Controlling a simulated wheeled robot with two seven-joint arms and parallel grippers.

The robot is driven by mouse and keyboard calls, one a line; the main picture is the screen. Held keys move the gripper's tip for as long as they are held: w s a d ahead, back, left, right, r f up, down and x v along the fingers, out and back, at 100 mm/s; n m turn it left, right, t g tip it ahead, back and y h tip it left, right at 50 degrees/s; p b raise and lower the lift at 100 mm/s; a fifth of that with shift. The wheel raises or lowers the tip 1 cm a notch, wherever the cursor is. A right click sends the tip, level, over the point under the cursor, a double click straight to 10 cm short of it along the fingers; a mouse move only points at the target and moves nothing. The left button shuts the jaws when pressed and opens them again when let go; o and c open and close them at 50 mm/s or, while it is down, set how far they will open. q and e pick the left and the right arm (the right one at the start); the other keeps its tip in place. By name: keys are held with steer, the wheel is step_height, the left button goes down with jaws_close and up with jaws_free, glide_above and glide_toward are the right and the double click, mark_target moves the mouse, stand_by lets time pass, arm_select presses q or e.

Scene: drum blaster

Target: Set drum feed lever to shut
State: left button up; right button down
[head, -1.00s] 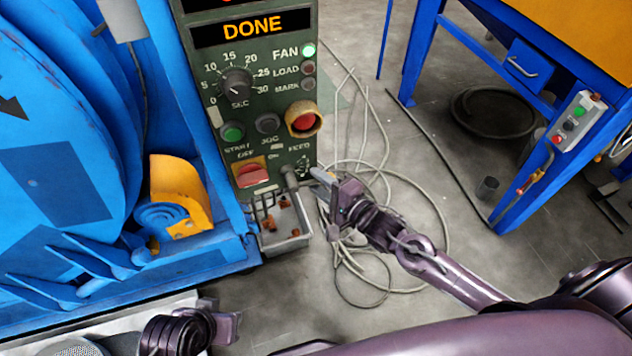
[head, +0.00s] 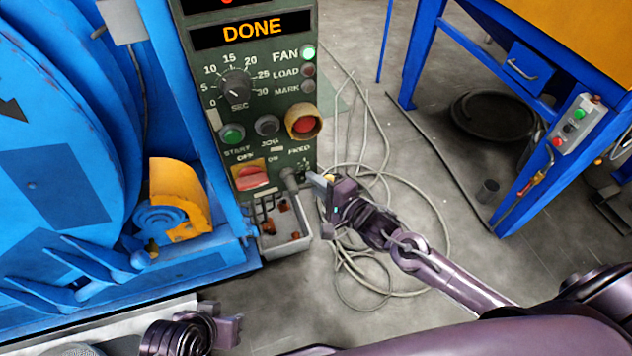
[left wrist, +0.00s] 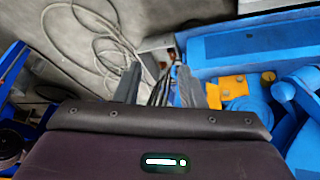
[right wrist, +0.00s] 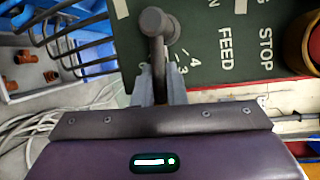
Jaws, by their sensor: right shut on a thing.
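The drum feed lever (head: 290,179) is a grey rod with a round end, low on the right of the green control panel, below the FEED label. In the right wrist view the lever (right wrist: 156,24) runs down between my fingers, with scale digits 4 and 3 beside it. My right gripper (head: 318,182) is shut on the lever; its fingertips (right wrist: 160,84) flank the rod. The lever's exact setting is partly hidden by the fingers. My left gripper (head: 229,329) is low in the head view, away from the panel; its fingers (left wrist: 157,82) are apart and empty.
A grey tray (head: 294,246) with small brown parts and hooks sits under the panel. The big blue drum machine (head: 60,130) fills the left. Loose hoses (head: 441,222) lie on the floor at right. A blue stand (head: 415,60) is farther right.

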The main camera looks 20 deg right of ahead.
steer(key=shift+f+m+p, duration=0.25)
steer(key=shift+m+p, duration=0.05)
steer(key=shift+m, duration=0.1)
steer(key=shift+a+f+m+t+y+p, duration=0.1)
steer(key=shift+f+m+t+y+p, duration=0.2)
steer(key=shift+m, duration=0.3)
steer(key=shift+a+f+m+t, duration=0.25)
steer(key=shift+f+m+t, duration=0.25)
steer(key=shift+m, duration=0.5)
arm_select(q)
steer(key=shift+s+a+r+g+y, duration=0.1)
steer(key=shift+s+a+g+y, duration=0.15)
steer(key=shift+a, duration=0.25)
steer(key=shift+s+a+r+g+y, duration=0.15)
steer(key=shift+a+g, duration=0.1)
steer(key=shift+a, duration=0.2)
arm_select(e)
steer(key=shift+a+f+m+t+y, duration=0.25)
steer(key=shift+f+m+t, duration=0.1)
steer(key=shift+m, duration=0.5)
steer(key=shift+a+f+m+t+y, duration=0.15)
steer(key=shift+a+f+m+t, duration=0.15)
steer(key=shift+m, duration=0.55)
arm_select(q)
steer(key=shift+f, duration=0.1)
arm_select(e)
steer(key=shift+s, duration=0.1)
steer(key=shift+f, duration=0.1)
steer(key=c, duration=1.5)
jaws_free()
